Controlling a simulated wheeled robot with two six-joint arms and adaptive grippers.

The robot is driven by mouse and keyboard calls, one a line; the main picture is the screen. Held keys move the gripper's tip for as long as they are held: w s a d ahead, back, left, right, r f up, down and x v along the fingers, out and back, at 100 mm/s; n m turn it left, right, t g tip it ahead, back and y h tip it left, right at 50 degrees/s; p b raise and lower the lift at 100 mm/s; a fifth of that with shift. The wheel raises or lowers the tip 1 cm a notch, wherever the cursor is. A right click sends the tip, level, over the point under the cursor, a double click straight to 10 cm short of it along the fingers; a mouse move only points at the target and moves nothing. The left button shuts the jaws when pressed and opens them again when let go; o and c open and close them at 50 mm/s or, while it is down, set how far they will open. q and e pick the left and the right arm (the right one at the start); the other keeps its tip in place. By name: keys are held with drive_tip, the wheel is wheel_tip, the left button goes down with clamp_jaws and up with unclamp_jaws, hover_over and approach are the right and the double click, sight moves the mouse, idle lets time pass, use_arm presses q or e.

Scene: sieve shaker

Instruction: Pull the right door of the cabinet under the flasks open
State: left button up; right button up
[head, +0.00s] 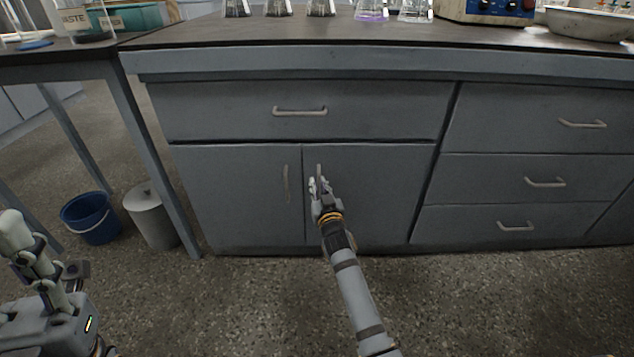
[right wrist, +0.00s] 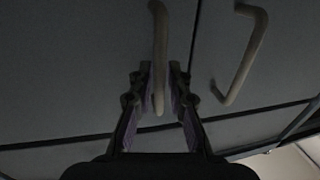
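The cabinet's right door (head: 375,190) is closed, flush beside the left door (head: 235,200), under the wide drawer. Its upright bar handle (head: 319,168) shows just above my right gripper (head: 317,188), which is in front of the door's left edge. In the right wrist view, this handle (right wrist: 159,50) runs down between the two fingers of my right gripper (right wrist: 159,80). The fingers are apart, one on each side, with a narrow gap to the bar. Whether either touches it is unclear. My left arm is at the lower left, and its fingers cannot be made out.
The left door's handle (head: 286,184) is close by; it also shows in the right wrist view (right wrist: 240,55). Flasks (head: 370,10) stand on the counter (head: 330,33) above. Drawers (head: 545,180) are to the right. A blue bucket (head: 90,218) and grey bin (head: 150,215) stand left.

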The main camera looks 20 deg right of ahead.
drive_tip(key=shift+s, duration=0.1)
clamp_jaws()
idle(0.3)
